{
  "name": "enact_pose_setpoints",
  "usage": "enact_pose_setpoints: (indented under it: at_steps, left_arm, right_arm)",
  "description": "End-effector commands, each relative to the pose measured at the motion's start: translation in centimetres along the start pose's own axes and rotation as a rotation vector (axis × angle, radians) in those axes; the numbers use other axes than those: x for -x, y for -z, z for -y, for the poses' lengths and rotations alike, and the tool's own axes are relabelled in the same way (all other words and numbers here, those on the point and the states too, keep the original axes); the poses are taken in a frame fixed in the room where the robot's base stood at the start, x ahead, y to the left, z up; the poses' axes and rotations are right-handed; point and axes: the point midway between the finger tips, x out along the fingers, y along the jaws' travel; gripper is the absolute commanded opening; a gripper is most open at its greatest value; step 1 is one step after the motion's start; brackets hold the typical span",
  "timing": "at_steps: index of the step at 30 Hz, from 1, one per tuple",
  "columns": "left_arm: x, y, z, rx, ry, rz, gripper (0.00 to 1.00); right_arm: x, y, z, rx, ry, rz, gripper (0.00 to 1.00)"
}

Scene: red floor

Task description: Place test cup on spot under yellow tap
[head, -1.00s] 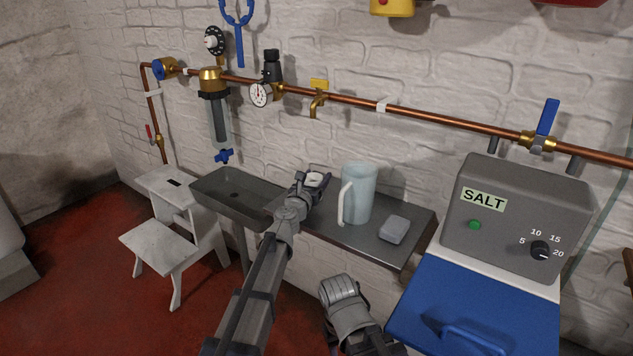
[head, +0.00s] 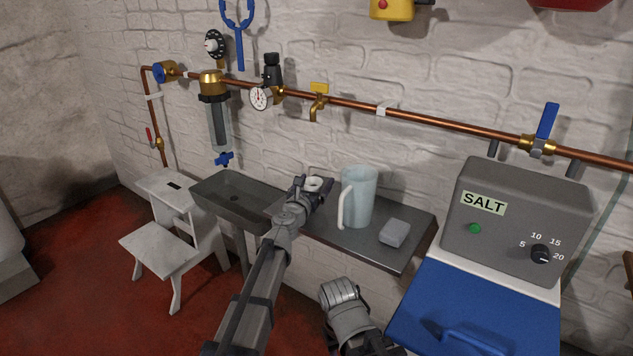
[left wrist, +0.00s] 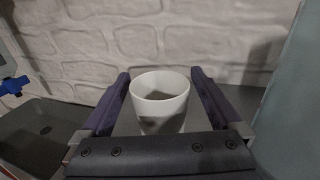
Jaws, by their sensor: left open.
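The white test cup (head: 314,184) stands upright on the grey counter (head: 375,249), mostly hidden behind my left gripper in the head view. In the left wrist view the cup (left wrist: 160,100) is between the two open fingers, with a gap on each side. My left gripper (head: 312,187) is open around the cup. The yellow tap (head: 318,100) hangs from the copper pipe above the counter. The spot under it is not clearly visible. My right gripper (head: 339,291) is low in front of the counter; its fingers cannot be made out.
A pale blue pitcher (head: 358,198) stands just right of the cup, and a grey block (head: 394,232) lies further right. A dark sink (head: 220,205) is to the left. A grey salt unit (head: 515,215) with a blue lid stands at the right.

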Motion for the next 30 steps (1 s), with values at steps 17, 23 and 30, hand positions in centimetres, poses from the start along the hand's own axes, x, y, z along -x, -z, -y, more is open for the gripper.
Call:
enact_pose_setpoints:
  at_steps: [17,23,30]
  left_arm:
    - [10.7,0.0,0.1,0.000,0.000,0.000,0.98]
    - [11.0,0.0,0.0,0.000,0.000,0.000,0.98]
    - [11.0,0.0,0.0,0.000,0.000,0.000,0.98]
  right_arm:
    - [0.0,0.0,0.0,0.000,0.000,0.000,0.50]
    - [0.0,0.0,0.0,0.000,0.000,0.000,0.50]
    - [0.0,0.0,0.0,0.000,0.000,0.000,0.50]
